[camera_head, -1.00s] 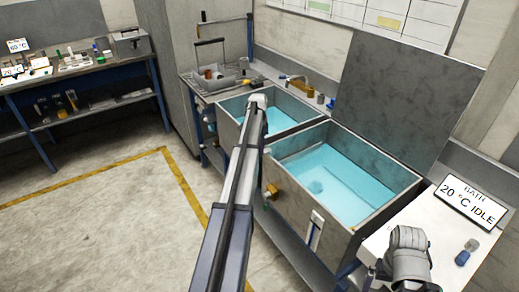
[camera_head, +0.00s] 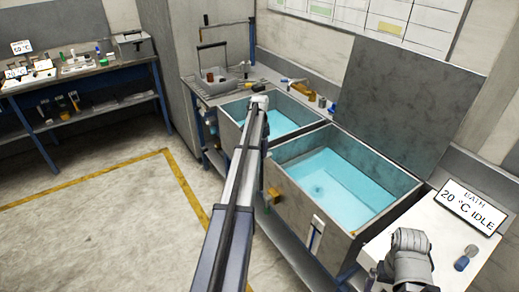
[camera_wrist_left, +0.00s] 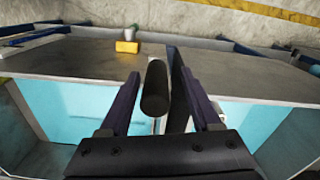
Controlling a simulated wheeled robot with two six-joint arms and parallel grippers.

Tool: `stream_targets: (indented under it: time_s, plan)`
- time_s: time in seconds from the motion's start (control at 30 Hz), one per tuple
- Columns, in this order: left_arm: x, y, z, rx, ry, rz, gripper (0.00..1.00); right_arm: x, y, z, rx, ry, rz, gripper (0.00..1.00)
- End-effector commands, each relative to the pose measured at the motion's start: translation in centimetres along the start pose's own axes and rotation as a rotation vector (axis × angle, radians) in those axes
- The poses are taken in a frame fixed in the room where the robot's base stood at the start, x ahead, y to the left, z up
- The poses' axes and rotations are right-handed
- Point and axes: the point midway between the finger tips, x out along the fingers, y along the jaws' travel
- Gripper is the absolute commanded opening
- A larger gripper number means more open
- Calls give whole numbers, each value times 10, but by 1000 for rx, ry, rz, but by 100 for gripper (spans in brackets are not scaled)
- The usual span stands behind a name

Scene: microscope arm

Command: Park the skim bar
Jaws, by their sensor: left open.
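A dark round-ended bar (camera_wrist_left: 155,90), which looks like the skim bar or its handle, stands between the fingers of my left gripper (camera_wrist_left: 157,98) in the left wrist view. The fingers are open on either side of it. A thin dark strip (camera_wrist_left: 178,95) stands just right of the bar. I cannot tell whether they are joined. In the head view my left arm reaches to the wall between the two tanks, and its wrist hides the fingers and the bar. My right wrist shows at the lower right; its fingers are out of sight.
The near tank (camera_head: 300,205) and far tank (camera_head: 227,125) hold blue water. An orange block (camera_head: 272,195) sits on the near tank's front. A tray (camera_head: 212,88) with small items lies behind. The floor left is clear.

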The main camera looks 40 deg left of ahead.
Motion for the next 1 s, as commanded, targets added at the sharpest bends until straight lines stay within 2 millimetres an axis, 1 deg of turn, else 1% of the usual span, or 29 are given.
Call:
stream_targets:
  time_s: [0.03, 0.3, 0.43, 0.57, 1.0]
  plan:
    - [-12, 0, 0, 0, 0, 0, 64, -12, 1, 1, 0, 0, 0, 100]
    - [-48, -1, 0, -1, 0, -1, 64, -48, 5, 3, -1, 0, 0, 100]
    - [-60, -1, 0, -1, 1, -1, 64, -60, 6, 4, -2, 0, 0, 100]
    - [-64, -1, 0, -1, 1, -1, 64, -64, 6, 4, -2, 0, 0, 100]
    - [-63, -1, 0, -1, 1, -1, 64, -62, 6, 4, -2, 0, 0, 100]
